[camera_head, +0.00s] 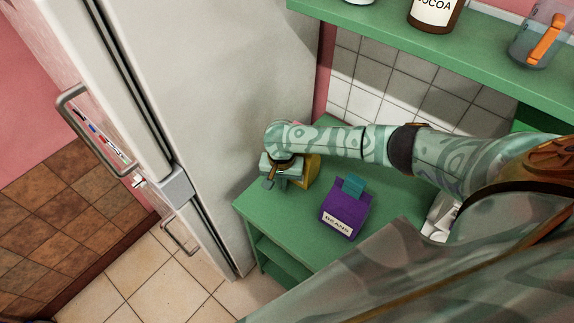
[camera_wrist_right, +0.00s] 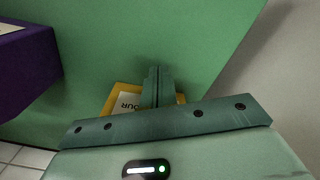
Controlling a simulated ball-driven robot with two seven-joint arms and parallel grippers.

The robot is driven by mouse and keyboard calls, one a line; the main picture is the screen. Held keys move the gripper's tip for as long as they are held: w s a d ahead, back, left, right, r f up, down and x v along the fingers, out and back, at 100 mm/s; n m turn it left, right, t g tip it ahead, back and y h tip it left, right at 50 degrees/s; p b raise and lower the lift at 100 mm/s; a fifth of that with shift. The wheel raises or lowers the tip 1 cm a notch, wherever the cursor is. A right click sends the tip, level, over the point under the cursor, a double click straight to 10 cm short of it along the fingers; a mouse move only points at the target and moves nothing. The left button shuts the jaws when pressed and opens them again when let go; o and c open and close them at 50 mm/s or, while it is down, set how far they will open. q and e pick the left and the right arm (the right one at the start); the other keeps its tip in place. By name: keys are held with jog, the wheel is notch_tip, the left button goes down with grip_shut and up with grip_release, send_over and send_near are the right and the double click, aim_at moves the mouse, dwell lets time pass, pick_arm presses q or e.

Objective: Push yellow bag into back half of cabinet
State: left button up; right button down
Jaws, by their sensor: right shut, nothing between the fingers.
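The yellow bag (camera_head: 312,168) stands on the green cabinet top (camera_head: 300,228) near its left end, close to the refrigerator. My right arm and hand cover much of it in the head view. In the right wrist view the yellow bag (camera_wrist_right: 108,106) shows behind the hand, with part of a white label reading "...OUR". My right gripper (camera_head: 269,181) is at the bag's front side, its fingers closed together with nothing between them. The fingers (camera_wrist_right: 157,76) overlap the bag in the wrist view; I cannot tell if they touch it. My left gripper is not in view.
A purple bag labelled "BEANS" (camera_head: 345,214) stands right of the gripper and also shows in the wrist view (camera_wrist_right: 28,65). A grey refrigerator (camera_head: 215,110) borders the left. A green upper shelf (camera_head: 440,42) holds a cocoa jar (camera_head: 434,14) and a clear jug (camera_head: 538,38).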

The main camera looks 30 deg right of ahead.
jog(key=shift+w+d, duration=0.35)
jog(key=shift+d, duration=0.7)
jog(key=shift+w+d, duration=0.35)
jog(key=shift+d, duration=0.65)
jog(key=shift+w+d, duration=0.35)
jog(key=shift+d, duration=0.7)
jog(key=shift+w+d+b, duration=0.25)
jog(key=shift+w+d, duration=0.05)
jog(key=shift+d, duration=0.55)
jog(key=shift+w+d+b, duration=0.25)
jog(key=shift+w+d, duration=0.05)
jog(key=shift+d, duration=0.55)
jog(key=shift+s+a+r+p, duration=0.15)
jog(key=shift+s+a+p, duration=0.05)
jog(key=shift+a+p, duration=0.45)
jog(key=shift+s+a+p, duration=0.2)
jog(key=shift+a+p, duration=0.35)
jog(key=shift+p, duration=0.05)
jog(key=shift+s+a+p, duration=0.2)
jog(key=shift+a+p, duration=0.35)
notch_tip(320, 180, up, 7)
jog(key=s+a+p, duration=0.1)
jog(key=a+p, duration=0.1)
jog(key=p, duration=0.7)
jog(key=shift+a, duration=0.4)
jog(key=shift+f, duration=0.2)
